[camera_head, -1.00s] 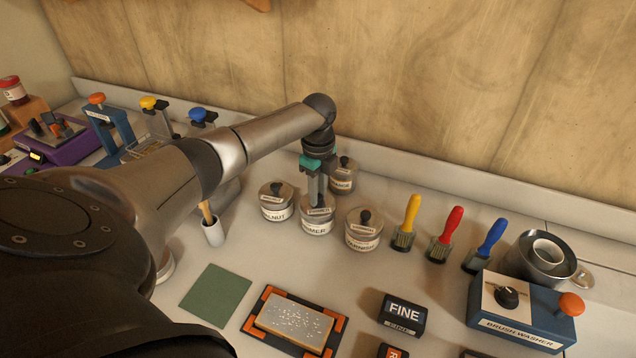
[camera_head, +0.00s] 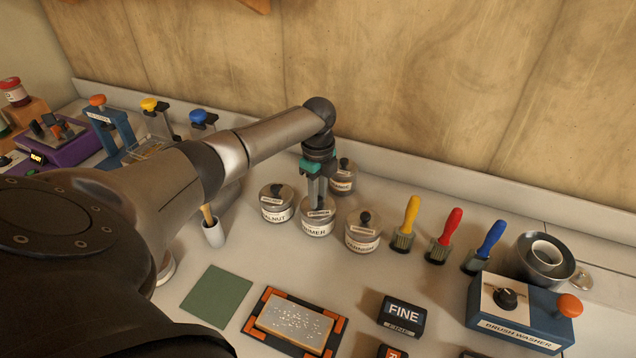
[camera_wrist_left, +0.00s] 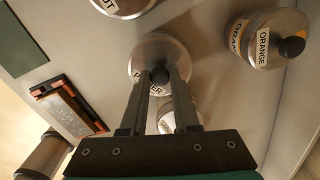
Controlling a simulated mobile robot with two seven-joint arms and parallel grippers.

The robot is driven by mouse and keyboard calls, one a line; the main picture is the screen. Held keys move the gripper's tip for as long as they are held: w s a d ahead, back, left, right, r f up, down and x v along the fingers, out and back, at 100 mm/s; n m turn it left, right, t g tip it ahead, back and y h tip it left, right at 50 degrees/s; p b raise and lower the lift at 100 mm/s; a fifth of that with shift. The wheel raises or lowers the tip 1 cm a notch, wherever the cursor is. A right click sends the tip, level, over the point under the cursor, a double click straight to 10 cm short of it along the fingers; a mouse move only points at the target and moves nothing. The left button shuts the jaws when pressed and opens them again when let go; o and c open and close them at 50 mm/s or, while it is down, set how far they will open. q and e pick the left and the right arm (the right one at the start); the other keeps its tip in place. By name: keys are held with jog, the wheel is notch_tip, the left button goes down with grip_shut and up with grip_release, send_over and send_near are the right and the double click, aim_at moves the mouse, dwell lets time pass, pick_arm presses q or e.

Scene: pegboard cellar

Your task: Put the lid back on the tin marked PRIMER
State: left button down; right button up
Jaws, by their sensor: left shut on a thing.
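The tin marked PRIMER (camera_head: 315,232) stands on the bench between the WALNUT tin (camera_head: 276,213) and the VARNISH tin (camera_head: 362,242). Its grey metal lid (camera_head: 306,212) is on top of it and looks level; I cannot tell whether it is pressed fully down. My left gripper (camera_head: 319,205) points down over the tin and is shut on the lid's dark knob. In the left wrist view the fingers of my left gripper (camera_wrist_left: 160,78) close around the knob, with the lid (camera_wrist_left: 158,45) below them. My right gripper is not in view.
The ORANGE tin (camera_head: 342,184) stands just behind. Yellow, red and blue brushes (camera_head: 443,238) stand to the right, then the blue brush washer (camera_head: 518,318). A green mat (camera_head: 216,294) and a sanding block (camera_head: 296,324) lie in front. Bare bench lies between.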

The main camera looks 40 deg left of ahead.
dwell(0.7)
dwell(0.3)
pick_arm(q)
jog(key=shift+c, duration=0.5)
grip_release()
jog(key=shift+p, duration=0.35)
jog(key=shift+r+p, duration=3.5)
jog(key=shift+p, duration=0.1)
grip_shut()
